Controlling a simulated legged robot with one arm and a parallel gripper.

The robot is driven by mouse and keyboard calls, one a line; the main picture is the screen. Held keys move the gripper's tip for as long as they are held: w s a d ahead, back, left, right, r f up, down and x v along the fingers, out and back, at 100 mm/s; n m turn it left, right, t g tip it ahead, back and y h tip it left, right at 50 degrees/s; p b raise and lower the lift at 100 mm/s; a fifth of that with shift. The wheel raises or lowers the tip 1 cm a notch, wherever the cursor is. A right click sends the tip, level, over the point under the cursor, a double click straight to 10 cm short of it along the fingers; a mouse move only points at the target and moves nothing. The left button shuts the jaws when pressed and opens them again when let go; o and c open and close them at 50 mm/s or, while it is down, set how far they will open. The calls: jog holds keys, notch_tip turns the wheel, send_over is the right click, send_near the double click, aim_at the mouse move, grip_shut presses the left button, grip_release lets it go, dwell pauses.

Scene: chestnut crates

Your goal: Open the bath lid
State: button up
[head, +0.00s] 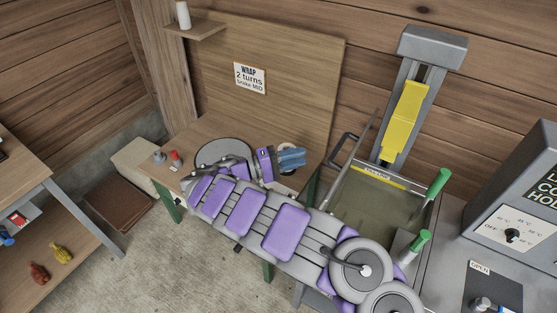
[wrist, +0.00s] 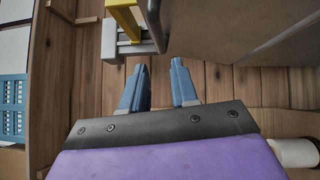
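The bath (head: 385,205) is a box with a dull green inside and a yellow label strip along its back edge. A thin grey panel (head: 362,140), seen nearly edge-on, stands steeply tilted at its left side and looks like the lid, raised. A dark handle (head: 343,148) sticks out on the panel's left. In the wrist view a broad grey-brown panel (wrist: 240,30) fills the upper right, with a dark curved bar at its left. My gripper (head: 305,157) is left of the panel, over the workbench. Its blue fingers (wrist: 159,88) are apart with nothing between them.
A grey column with a yellow slide (head: 405,120) rises behind the bath. Two green-handled levers (head: 438,183) stand at its right. A control box (head: 520,200) is farther right. The workbench (head: 205,130) with a round grey plate is at left, below a sign.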

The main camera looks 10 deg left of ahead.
jog(key=shift+v, duration=2.5)
jog(key=shift+s, duration=0.1)
